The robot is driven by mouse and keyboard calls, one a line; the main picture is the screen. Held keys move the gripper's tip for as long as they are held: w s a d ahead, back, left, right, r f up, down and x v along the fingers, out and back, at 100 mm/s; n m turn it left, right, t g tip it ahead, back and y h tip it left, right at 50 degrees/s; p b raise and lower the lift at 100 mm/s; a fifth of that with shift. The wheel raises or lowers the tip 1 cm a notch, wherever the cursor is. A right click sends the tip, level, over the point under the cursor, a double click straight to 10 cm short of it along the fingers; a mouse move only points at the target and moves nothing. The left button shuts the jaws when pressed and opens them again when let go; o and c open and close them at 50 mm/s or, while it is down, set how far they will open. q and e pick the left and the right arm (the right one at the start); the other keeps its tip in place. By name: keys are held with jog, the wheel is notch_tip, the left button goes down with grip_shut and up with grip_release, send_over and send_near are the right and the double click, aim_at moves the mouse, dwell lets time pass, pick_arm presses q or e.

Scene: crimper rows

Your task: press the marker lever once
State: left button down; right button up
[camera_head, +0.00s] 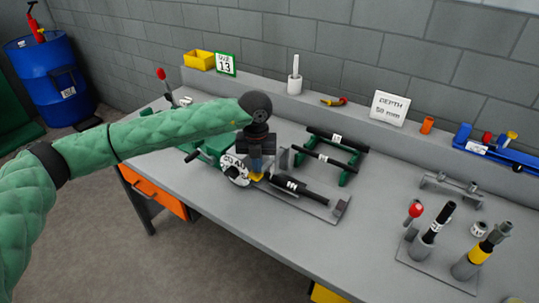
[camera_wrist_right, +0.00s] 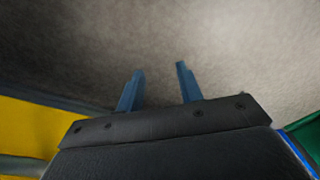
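Two red-knobbed levers show in the head view, and I cannot tell which is the marker lever. One red-knobbed lever (camera_head: 162,78) stands at the back left of the bench. Another red-knobbed lever (camera_head: 414,210) stands at the right, beside black-topped upright tools. My left gripper (camera_head: 258,172) points down over the green crimper machine (camera_head: 212,146), by its white dial and a small yellow part; it is away from both levers. Its fingertips are partly hidden, so its opening is unclear. My right gripper (camera_wrist_right: 158,88) shows in the right wrist view, with blue fingers apart and nothing between them.
A black cylinder (camera_head: 300,189) lies on a plate in front of the machine. A green rack with black bars (camera_head: 330,152) is behind it. A fixture plate (camera_head: 438,268) holds upright tools at the right.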

pick_arm(q)
notch_tip(320, 180, up, 10)
jog(key=p, duration=0.1)
dwell(1.4)
dwell(0.3)
